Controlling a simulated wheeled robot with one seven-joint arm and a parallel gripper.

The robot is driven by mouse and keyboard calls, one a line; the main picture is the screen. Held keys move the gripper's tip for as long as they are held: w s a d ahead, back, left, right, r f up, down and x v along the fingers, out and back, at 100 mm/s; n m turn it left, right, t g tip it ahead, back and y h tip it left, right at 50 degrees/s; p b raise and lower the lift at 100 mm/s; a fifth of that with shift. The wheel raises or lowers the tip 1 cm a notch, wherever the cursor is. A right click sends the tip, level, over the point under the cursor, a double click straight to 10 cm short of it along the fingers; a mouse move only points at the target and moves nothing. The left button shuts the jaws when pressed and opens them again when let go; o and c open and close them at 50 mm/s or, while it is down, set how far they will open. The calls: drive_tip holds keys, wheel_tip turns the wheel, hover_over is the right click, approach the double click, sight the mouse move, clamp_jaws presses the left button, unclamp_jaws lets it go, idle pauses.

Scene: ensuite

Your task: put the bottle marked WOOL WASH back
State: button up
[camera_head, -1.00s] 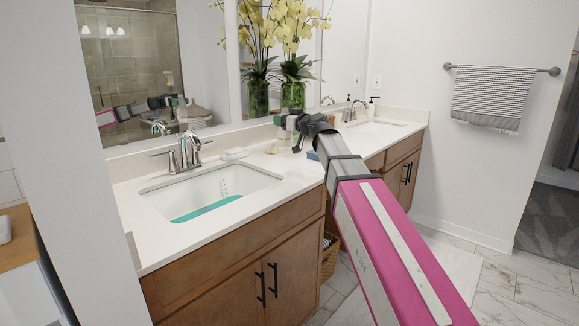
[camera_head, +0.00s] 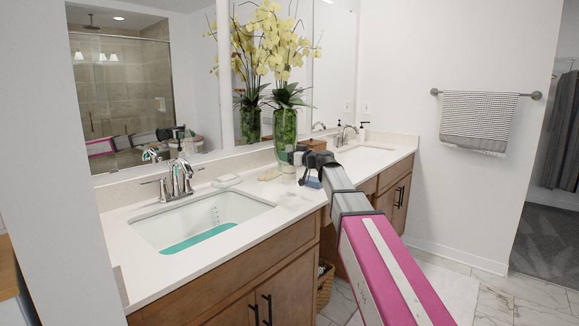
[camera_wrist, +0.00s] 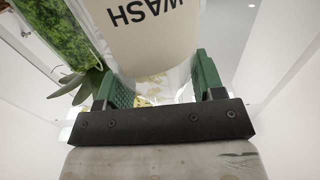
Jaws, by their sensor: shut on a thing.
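The bottle (camera_wrist: 150,45) is pale cream with dark lettering. In the wrist view its label reads WASH upside down; any other word is out of frame. My gripper (camera_wrist: 162,88) is shut on it, with a green-padded finger on each side. In the head view my gripper (camera_head: 298,158) is over the vanity counter (camera_head: 300,199), in front of the glass vase and right of the near sink. The bottle is hard to make out there, mostly hidden by the gripper and small.
The vase (camera_head: 283,128) with yellow orchids stands close by the gripper at the mirror. The near sink (camera_head: 205,222), its faucet (camera_head: 178,178) and a soap dish (camera_head: 227,181) are to the left. A wooden box (camera_head: 313,144) and the far sink (camera_head: 362,151) are behind.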

drive_tip(key=shift+d+f, duration=0.1)
drive_tip(key=shift+f, duration=2.05)
drive_tip(key=o, duration=1.3)
drive_tip(key=shift+c, duration=0.2)
drive_tip(key=shift+s+d, duration=0.1)
drive_tip(key=v, duration=1.1)
drive_tip(key=shift+s+d, duration=0.2)
drive_tip(key=shift+d, duration=0.05)
